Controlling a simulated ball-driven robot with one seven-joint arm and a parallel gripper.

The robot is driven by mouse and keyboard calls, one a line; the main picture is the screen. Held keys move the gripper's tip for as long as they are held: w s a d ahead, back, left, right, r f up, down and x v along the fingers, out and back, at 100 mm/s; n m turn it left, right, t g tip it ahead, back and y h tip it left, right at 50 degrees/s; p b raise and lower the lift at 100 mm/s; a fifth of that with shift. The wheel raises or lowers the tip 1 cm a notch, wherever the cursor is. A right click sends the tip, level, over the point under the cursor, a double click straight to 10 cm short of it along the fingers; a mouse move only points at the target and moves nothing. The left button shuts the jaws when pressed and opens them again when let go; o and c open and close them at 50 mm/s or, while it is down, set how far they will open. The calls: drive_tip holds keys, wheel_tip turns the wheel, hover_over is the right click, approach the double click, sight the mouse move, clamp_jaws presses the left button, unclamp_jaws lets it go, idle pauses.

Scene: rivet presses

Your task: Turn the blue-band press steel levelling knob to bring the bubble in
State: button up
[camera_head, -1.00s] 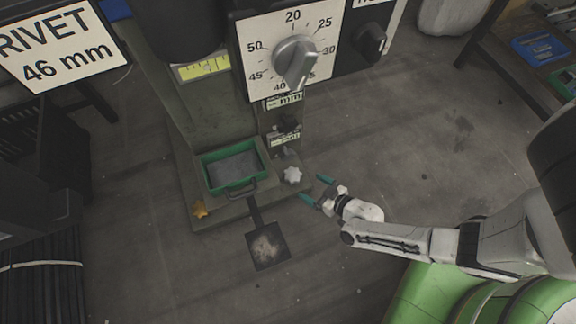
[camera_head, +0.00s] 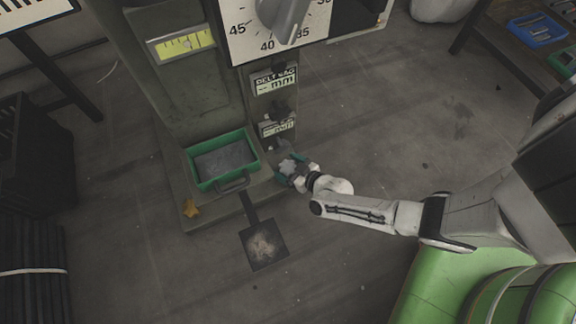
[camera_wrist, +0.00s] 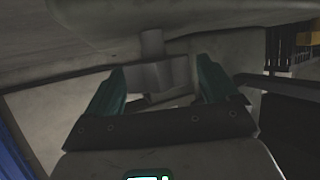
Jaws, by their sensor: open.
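The press (camera_head: 130,90) stands at the upper left of the head view, with no blue band visible on it. The grey-silver star-shaped knob (camera_head: 289,165) sits at the right front corner of its base. My gripper (camera_head: 292,171) is open, its teal fingers on either side of the knob and partly covering it. In the wrist view a grey block-like piece with a stem (camera_wrist: 155,73), apparently the knob, sits between the fingers; contact cannot be told. The yellow level window (camera_head: 185,43) is on the press column; its bubble is too small to place surely.
A green tray (camera_head: 193,178) sits on the base, with a yellow-orange star knob (camera_head: 190,208) at its left front corner. A black pedal (camera_head: 263,245) juts onto the floor. A bench with a blue bin (camera_head: 537,32) stands upper right.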

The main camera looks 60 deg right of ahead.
drive_tip(key=c, duration=1)
drive_tip(key=shift+o, duration=0.2)
drive_tip(key=shift+r+m+h+p, duration=0.1)
drive_tip(key=shift+m+h+p, duration=0.2)
drive_tip(key=shift+h+p, duration=0.1)
drive_tip(key=shift+r+m+g+h+p, duration=0.1)
drive_tip(key=shift+m+g+h+p, duration=0.2)
drive_tip(key=shift+m+h+p, duration=0.55)
drive_tip(key=m+g+h+p, duration=0.1)
drive_tip(key=m+h+p, duration=0.1)
drive_tip(key=h, duration=0.1)
drive_tip(key=shift+m, duration=0.35)
drive_tip(key=shift+w+m+g+h+p, duration=0.1)
drive_tip(key=shift+m+g+h+p, duration=0.25)
drive_tip(key=shift+m+g+h, duration=0.8)
drive_tip(key=shift+f+m+g+h, duration=0.2)
drive_tip(key=shift+m+g+h, duration=0.5)
drive_tip(key=shift+m+g, duration=0.3)
drive_tip(key=shift+m, duration=0.35)
